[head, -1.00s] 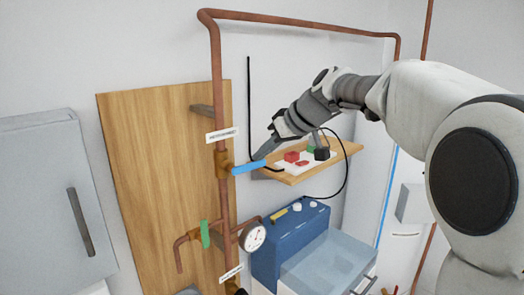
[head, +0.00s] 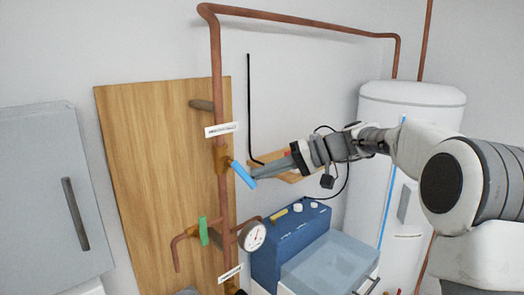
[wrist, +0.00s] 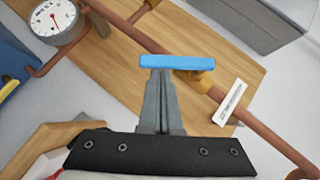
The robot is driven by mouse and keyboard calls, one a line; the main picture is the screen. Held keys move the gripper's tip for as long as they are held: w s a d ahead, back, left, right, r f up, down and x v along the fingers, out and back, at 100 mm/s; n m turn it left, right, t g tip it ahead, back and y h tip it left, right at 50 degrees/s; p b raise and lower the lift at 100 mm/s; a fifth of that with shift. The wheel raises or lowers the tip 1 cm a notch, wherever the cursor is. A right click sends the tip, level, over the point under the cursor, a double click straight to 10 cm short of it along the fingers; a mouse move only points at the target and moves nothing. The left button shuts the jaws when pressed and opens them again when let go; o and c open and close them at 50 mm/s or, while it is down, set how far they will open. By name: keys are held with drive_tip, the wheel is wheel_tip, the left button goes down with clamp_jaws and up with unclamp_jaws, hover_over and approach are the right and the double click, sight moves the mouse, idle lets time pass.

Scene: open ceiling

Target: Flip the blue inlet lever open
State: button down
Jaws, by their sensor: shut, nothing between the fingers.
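The blue inlet lever (head: 243,174) sits on a brass valve (head: 222,160) on the vertical copper pipe. It slants down and to the right, away from the pipe. My gripper (head: 256,173) is shut and empty, with its fingertips at the free end of the lever from the right. In the wrist view the lever (wrist: 177,62) lies across the tips of my shut fingers (wrist: 160,76). They look in contact with it, though a small gap cannot be ruled out. The brass valve also shows in the wrist view (wrist: 201,80).
A green lever (head: 203,231) and a pressure gauge (head: 252,236) are lower on the pipework. A wooden shelf (head: 285,177) lies behind my gripper. A blue box (head: 285,240) stands below. A white label (head: 221,129) is above the valve.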

sight(254, 189)
drive_tip(key=f+m+y+b, duration=0.1)
drive_tip(key=s+a+f+m+g+y+b, duration=0.1)
drive_tip(key=y, duration=0.1)
drive_tip(key=shift+s+f+m+b, duration=0.1)
drive_tip(key=shift+f+m+b, duration=0.2)
drive_tip(key=shift+f, duration=0.1)
drive_tip(key=shift+s+a+f+m+y+b, duration=0.35)
drive_tip(key=shift+s+a+m+y+b, duration=0.2)
drive_tip(key=shift+m+y+b, duration=0.35)
